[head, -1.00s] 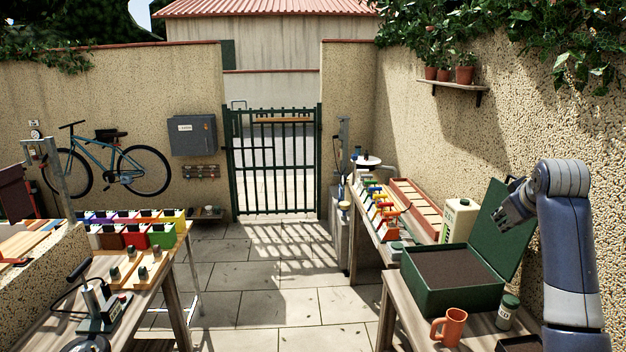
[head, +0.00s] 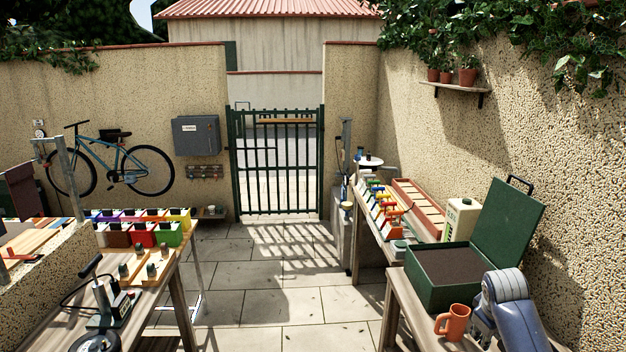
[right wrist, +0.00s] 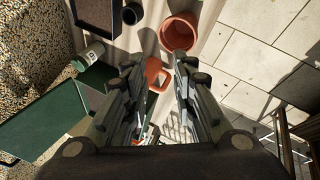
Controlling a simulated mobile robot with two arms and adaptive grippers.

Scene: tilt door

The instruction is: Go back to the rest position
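My right gripper (head: 481,332) is low at the right in the head view, just right of the orange mug (head: 453,322). In the right wrist view my right gripper (right wrist: 156,80) has its two fingers spread apart with nothing held. The mug (right wrist: 155,74) shows beyond the gap between them. The green box (head: 450,278) stands on the right bench with its lid (head: 508,226) tilted up and open, its handle on top. My left gripper is in no view.
The right bench (head: 402,318) also holds a cream canister (head: 460,220). A green-lidded jar (right wrist: 88,56), a dark cup (right wrist: 132,13) and a terracotta pot (right wrist: 180,33) show in the wrist view. The paved floor (head: 285,310) between the benches is clear.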

